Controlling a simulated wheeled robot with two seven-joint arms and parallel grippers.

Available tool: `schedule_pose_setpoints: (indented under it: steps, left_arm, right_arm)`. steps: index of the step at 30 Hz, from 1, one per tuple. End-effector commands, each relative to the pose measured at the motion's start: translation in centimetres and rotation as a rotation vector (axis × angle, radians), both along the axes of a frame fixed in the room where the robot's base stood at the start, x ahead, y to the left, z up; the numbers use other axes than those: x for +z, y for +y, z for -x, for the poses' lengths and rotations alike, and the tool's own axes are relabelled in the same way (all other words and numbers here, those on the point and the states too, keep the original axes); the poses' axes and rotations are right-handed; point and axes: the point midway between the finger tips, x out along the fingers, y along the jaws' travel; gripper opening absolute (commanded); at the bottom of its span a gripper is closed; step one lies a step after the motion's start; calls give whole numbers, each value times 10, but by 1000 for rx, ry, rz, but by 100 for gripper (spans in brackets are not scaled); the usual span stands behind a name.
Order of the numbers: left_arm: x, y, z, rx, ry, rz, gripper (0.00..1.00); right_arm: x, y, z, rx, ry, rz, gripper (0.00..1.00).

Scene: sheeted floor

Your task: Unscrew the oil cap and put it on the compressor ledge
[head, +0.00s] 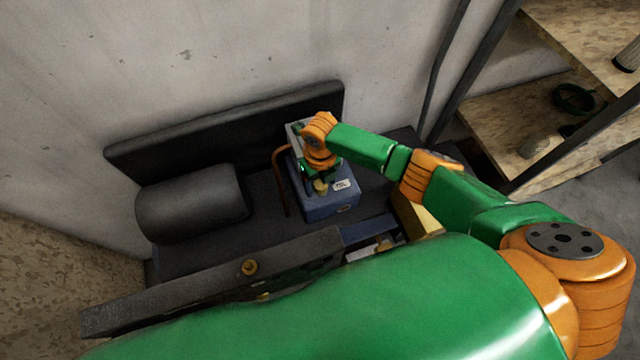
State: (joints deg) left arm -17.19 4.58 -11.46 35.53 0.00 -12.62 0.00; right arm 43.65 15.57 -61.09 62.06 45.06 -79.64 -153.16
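The compressor's blue block (327,204) stands on a dark base, with a small white label (341,185) that seems to read OIL. A small brass-yellow cap (320,187) shows at the top front of the block, beside the label. My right gripper (318,178) points down at this cap from above, at or very near it. The wrist hides most of the fingers, so I cannot tell whether they are closed on the cap. My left gripper is not in view.
A black cylinder (193,203) lies left of the block, before a dark upright panel (225,130). A copper-coloured pipe (279,180) runs beside the block. Wooden shelves (510,115) stand at right.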

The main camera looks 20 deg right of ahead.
Motion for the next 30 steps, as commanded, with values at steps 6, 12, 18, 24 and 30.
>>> schedule_pose_setpoints:
  steps: [6, 12, 18, 24, 30]
  left_arm:
    - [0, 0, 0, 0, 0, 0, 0]
    - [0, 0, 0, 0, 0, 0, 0]
    - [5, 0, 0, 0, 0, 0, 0]
    - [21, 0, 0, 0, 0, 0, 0]
    - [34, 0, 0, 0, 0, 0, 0]
  right_arm:
    - [0, 0, 0, -2, 0, 0, 78]
    - [0, 0, 0, -2, 0, 0, 68]
    - [2, 0, 0, -78, 1, -1, 68]
    - [4, 1, 1, -585, 3, -2, 68]
    - [3, 1, 1, -1108, 2, -2, 68]
